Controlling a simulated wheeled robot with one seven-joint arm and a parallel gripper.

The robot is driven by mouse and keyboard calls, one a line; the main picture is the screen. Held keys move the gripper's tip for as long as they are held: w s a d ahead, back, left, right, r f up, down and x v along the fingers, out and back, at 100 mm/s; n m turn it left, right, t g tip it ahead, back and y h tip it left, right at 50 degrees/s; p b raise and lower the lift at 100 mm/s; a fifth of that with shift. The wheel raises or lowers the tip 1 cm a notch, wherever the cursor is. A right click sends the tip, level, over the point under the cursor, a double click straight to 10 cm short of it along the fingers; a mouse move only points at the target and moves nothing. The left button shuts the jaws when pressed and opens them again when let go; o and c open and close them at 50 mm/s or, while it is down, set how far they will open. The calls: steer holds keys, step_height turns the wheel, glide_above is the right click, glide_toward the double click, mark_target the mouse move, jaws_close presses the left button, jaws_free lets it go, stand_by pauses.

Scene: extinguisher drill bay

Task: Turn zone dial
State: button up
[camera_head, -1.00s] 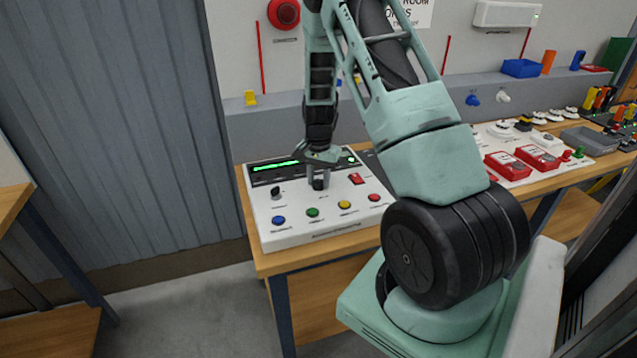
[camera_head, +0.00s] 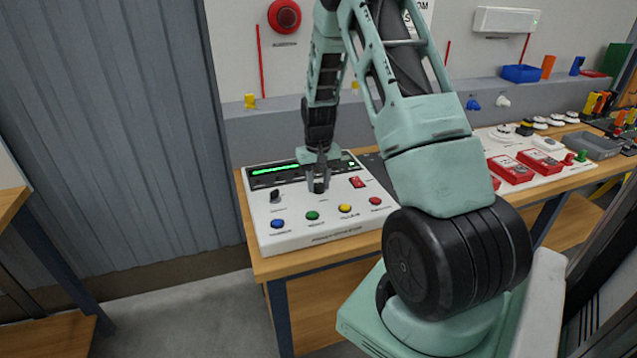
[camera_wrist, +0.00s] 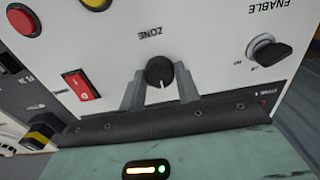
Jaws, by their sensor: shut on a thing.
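The zone dial (camera_wrist: 159,72) is a round black knob with a white pointer line, beside the printed word ZONE in the wrist view. In the head view the dial (camera_head: 318,187) sits near the middle of the white control panel (camera_head: 340,223). My gripper (camera_wrist: 160,86) is shut on the dial, with one grey finger on each side of it. In the head view my gripper (camera_head: 318,181) reaches down onto the panel from above. The dial's white line points toward my palm in the wrist view.
A black ENABLE key switch (camera_head: 275,196) stands left of the dial. A red rocker switch (camera_head: 357,182) is to the right. Blue (camera_head: 278,223), green (camera_head: 312,215), yellow (camera_head: 345,208) and red (camera_head: 376,200) buttons line the front. A green-lit display (camera_head: 275,170) is behind.

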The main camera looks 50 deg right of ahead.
mark_target(318, 185)
stand_by(0.3)
steer(key=o, duration=1)
step_height(318, 185, up, 18)
steer(key=shift+f+b, duration=0.25)
steer(key=shift+b, duration=1)
steer(key=shift+a, duration=0.1)
